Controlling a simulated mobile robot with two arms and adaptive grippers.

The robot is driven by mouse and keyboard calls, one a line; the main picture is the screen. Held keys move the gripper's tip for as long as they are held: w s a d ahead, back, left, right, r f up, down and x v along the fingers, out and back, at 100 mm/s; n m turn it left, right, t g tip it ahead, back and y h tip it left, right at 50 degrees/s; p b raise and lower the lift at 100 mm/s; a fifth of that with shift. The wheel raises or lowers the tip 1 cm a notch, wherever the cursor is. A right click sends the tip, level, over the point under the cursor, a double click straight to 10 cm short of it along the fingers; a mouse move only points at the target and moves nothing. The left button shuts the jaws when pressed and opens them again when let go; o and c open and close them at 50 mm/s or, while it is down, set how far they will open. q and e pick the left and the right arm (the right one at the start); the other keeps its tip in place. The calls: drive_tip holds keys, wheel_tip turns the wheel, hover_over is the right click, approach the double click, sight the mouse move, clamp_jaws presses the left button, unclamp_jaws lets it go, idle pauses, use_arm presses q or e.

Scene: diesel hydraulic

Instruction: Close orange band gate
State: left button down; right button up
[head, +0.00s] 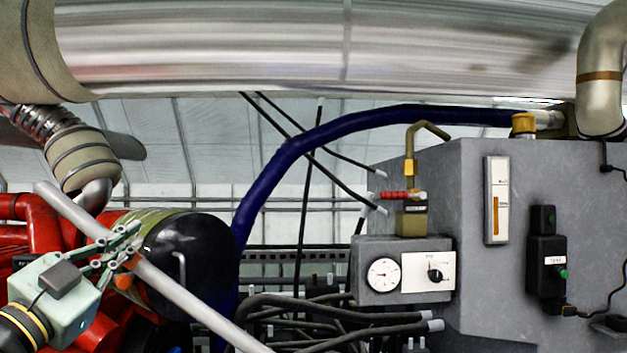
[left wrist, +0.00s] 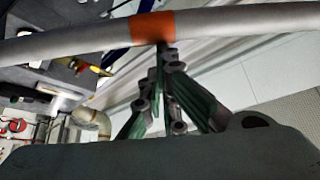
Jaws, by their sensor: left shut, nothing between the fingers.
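The gate is a long grey bar (head: 190,303) that slopes down to the right in the head view. Its orange band (head: 131,259) shows partly beside my left gripper. In the left wrist view the bar (left wrist: 235,20) crosses the top, with the orange band (left wrist: 153,27) at its middle. My left gripper (head: 136,233) is shut and empty. Its fingertips (left wrist: 164,46) lie at the lower edge of the band; I cannot tell whether they touch it. My right gripper is in neither view.
A black-ended tank (head: 195,262) and red pipes (head: 45,215) stand behind the bar at left. A grey cabinet (head: 500,270) with a gauge (head: 383,274) stands at right. A dark blue hose (head: 265,185) arches between them. A large silver duct (head: 330,50) runs overhead.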

use_arm(q)
drive_tip(key=a+f+n+t+y+b, duration=0.1)
drive_tip(key=a+f+n+b, duration=0.3)
drive_tip(key=f, duration=0.6)
drive_tip(key=a+y+b, duration=0.1)
drive_tip(key=a+b, duration=0.1)
drive_tip(key=shift+w+a+f+b, duration=0.15)
drive_tip(key=shift+a+f+b, duration=0.1)
drive_tip(key=shift+a+b, duration=0.1)
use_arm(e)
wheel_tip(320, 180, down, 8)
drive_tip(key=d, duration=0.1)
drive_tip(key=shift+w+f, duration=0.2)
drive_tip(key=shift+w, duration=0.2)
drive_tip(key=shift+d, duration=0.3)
